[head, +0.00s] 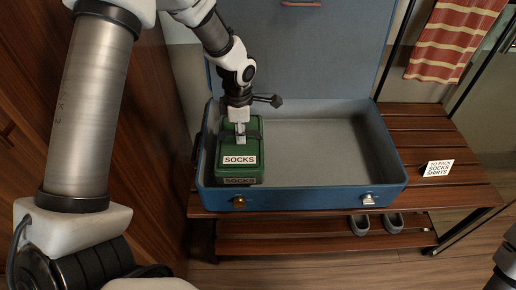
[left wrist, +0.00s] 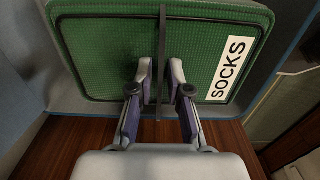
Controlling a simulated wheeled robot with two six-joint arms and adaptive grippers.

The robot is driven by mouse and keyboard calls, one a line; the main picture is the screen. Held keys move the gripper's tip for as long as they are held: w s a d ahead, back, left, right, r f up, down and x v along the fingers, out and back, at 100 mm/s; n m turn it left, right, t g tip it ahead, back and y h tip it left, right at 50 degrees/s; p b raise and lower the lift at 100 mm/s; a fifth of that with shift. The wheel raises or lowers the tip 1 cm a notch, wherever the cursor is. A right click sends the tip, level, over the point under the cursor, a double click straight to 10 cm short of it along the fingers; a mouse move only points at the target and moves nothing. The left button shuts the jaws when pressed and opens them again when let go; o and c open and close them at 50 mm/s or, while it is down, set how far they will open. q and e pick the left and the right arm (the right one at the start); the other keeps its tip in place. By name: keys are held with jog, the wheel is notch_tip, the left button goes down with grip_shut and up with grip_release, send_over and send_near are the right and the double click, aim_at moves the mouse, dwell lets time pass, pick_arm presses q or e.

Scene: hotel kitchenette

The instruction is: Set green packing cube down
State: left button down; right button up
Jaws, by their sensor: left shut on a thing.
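The green packing cube (head: 228,169) has a white SOCKS label and is inside the left end of the open blue suitcase (head: 388,178). My left gripper (head: 240,138) is above it, pointing down, shut on the dark strap across its top. In the left wrist view the cube (left wrist: 100,60) fills the upper part, with the fingers (left wrist: 160,92) on either side of the strap. Whether the cube's underside touches the suitcase floor is hidden. Part of what looks like my right arm shows at the lower right edge of the head view, without its fingertips.
The suitcase lies on a slatted wooden bench (head: 440,150), its lid raised behind. Its middle and right are empty. A white card (head: 438,168) stands on the bench at right. Grey slippers (head: 376,224) sit on the lower shelf. A striped cloth (head: 450,40) hangs at upper right.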

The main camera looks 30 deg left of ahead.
aim_at(242, 146)
pick_arm(q)
notch_tip(242, 146, down, 5)
jog(key=shift+f+b, duration=0.1)
jog(key=shift+b, duration=0.4)
jog(key=c, duration=1.1)
grip_release()
jog(key=shift+f, duration=0.1)
notch_tip(242, 146, up, 12)
jog(key=p, duration=0.3)
jog(key=shift+f, duration=0.25)
jog(key=shift+r, duration=0.45)
